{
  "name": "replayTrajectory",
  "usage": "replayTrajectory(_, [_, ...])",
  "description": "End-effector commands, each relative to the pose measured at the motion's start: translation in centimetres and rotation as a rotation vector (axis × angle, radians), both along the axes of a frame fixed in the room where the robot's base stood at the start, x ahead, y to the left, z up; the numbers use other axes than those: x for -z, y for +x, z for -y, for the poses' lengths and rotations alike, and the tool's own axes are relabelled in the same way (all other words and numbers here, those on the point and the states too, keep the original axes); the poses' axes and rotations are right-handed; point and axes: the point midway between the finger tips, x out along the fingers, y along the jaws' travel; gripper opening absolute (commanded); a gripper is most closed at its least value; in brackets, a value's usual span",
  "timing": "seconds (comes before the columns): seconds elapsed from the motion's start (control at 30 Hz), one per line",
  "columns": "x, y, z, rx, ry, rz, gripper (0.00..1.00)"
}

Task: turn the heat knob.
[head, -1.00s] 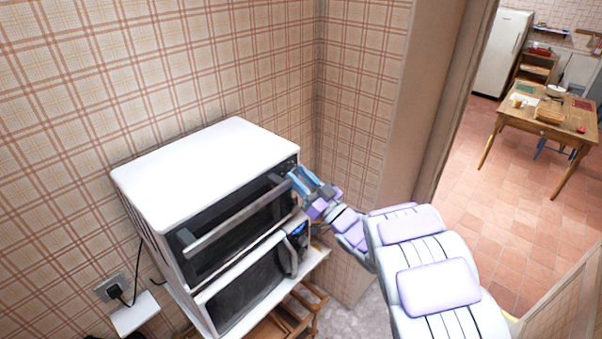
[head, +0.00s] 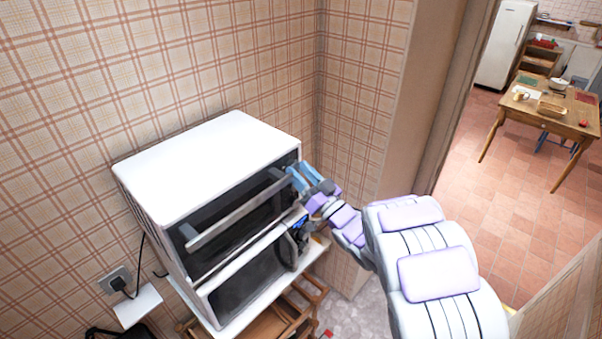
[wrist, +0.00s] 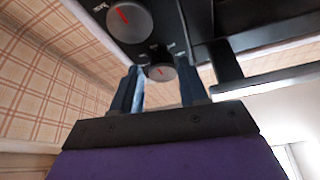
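A white oven (head: 215,160) with a dark glass front and long handle stands on a second, lower appliance. The wrist view shows two round grey knobs with red marks on its dark panel. One knob (wrist: 130,20) is at the top left; the other knob (wrist: 160,72) appears between my fingers. The labels are too blurred to tell which is the heat knob. My gripper (head: 302,174) is at the right end of the oven front. In the wrist view my gripper (wrist: 159,84) is open, fingers on either side of the lower knob; contact cannot be made out.
The oven handle (head: 235,210) runs close to the left of my gripper. A microwave (head: 250,275) sits below on a wooden cart (head: 290,315). The plaid wall corner is behind. A doorway at right opens to a wooden table (head: 530,110).

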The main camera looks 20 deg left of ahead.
Motion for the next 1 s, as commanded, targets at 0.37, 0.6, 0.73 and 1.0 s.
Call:
replayTrajectory(0.37, [0.1, -0.5, 1.0, 0.001, 0.004, 0.004, 0.44])
replayTrajectory(0.6, [2.1, -2.3, 4.7, 0.004, 0.001, 0.001, 0.44])
replayTrajectory(0.73, [3.3, -3.4, 7.1, 0.005, 0.001, 0.002, 0.44])
replayTrajectory(1.0, [5.5, -5.6, 11.3, 0.006, 0.001, 0.0, 0.44])
